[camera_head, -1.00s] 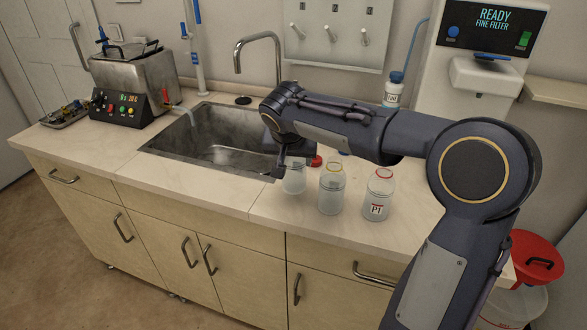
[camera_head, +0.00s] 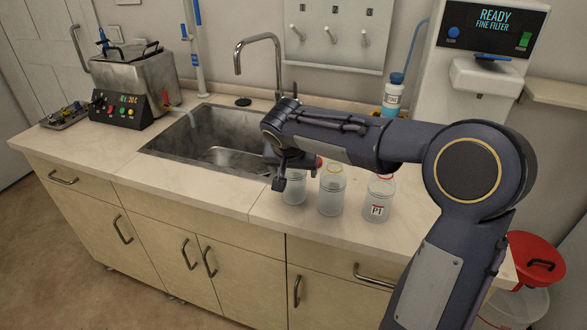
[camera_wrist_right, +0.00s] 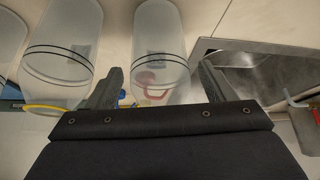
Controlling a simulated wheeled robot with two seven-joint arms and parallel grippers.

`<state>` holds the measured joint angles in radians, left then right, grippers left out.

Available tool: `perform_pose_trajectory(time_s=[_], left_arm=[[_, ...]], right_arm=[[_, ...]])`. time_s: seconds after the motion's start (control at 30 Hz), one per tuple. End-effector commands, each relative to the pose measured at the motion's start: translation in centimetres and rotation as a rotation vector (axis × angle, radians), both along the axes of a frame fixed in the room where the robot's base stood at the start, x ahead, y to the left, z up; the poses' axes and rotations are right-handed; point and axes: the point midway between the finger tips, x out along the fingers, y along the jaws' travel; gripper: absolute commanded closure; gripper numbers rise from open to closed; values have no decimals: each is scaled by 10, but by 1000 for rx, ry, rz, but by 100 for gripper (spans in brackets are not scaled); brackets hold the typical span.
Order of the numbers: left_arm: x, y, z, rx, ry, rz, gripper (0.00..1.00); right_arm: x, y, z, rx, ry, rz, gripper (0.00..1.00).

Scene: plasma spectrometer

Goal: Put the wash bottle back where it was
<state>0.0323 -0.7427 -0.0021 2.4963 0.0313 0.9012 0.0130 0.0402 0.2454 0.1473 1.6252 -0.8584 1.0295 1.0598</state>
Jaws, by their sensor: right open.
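Three clear bottles stand upright in a row on the counter: a left one (camera_head: 294,193), a middle one with a yellow neck ring (camera_head: 331,197) and a right one with a red ring and a "PT" label (camera_head: 378,205). I cannot tell for sure which bottle is the wash bottle. My right gripper (camera_head: 284,178) is at the left bottle, its wrist hiding that bottle's top. In the right wrist view the open fingers (camera_wrist_right: 160,76) appear on either side of the left bottle (camera_wrist_right: 160,45); contact is not clear. My left gripper is out of view.
The sink (camera_head: 215,140) with its faucet (camera_head: 258,60) lies left of the bottles. The counter front (camera_head: 205,190) is clear.

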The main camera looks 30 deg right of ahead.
Motion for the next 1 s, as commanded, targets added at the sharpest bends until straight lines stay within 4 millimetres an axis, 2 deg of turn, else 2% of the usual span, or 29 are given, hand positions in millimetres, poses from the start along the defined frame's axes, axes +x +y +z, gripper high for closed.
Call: perform_pose_trajectory(time_s=[0.17, 0.5, 0.63, 0.8, 1.0], left_arm=[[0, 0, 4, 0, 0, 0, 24], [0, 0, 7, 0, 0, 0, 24], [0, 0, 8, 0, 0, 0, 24], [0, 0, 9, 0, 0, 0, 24], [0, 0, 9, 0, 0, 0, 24]], right_arm=[[-4, 3, 13, 0, -3, 1, 24], [-31, 26, 76, 1, -6, 1, 24], [-40, 32, 93, 0, -3, 2, 24], [-46, 36, 105, 0, -1, 0, 24], [-55, 36, 105, 7, 8, 17, 24]])
